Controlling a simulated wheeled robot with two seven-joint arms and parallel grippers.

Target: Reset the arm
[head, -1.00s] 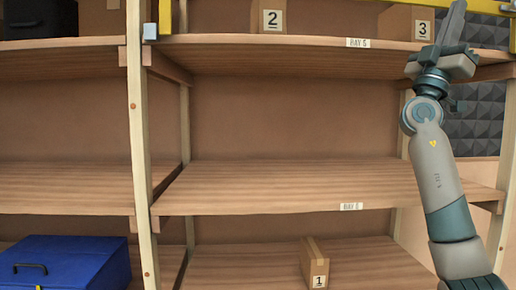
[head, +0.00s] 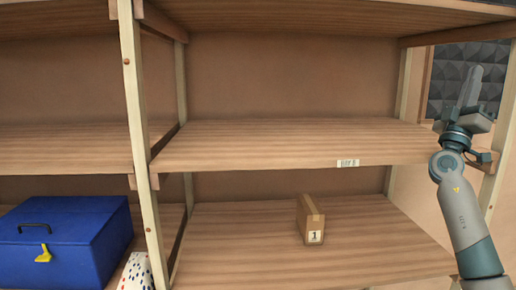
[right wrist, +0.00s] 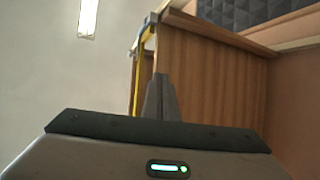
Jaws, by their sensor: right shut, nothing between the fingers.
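My right gripper (head: 471,90) is in the head view at the right, pointing up, beside the right post of the shelving. It is shut and empty. It also shows in the right wrist view (right wrist: 160,90), with its fingers together and the side of a wooden shelf beyond them. My left gripper is not in view.
A wooden shelf unit (head: 255,150) fills the head view. A cardboard box marked 1 (head: 309,222) stands on the lower shelf. A blue case (head: 65,240) with a yellow latch and a white dotted object (head: 135,272) are at lower left. The middle shelf is bare.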

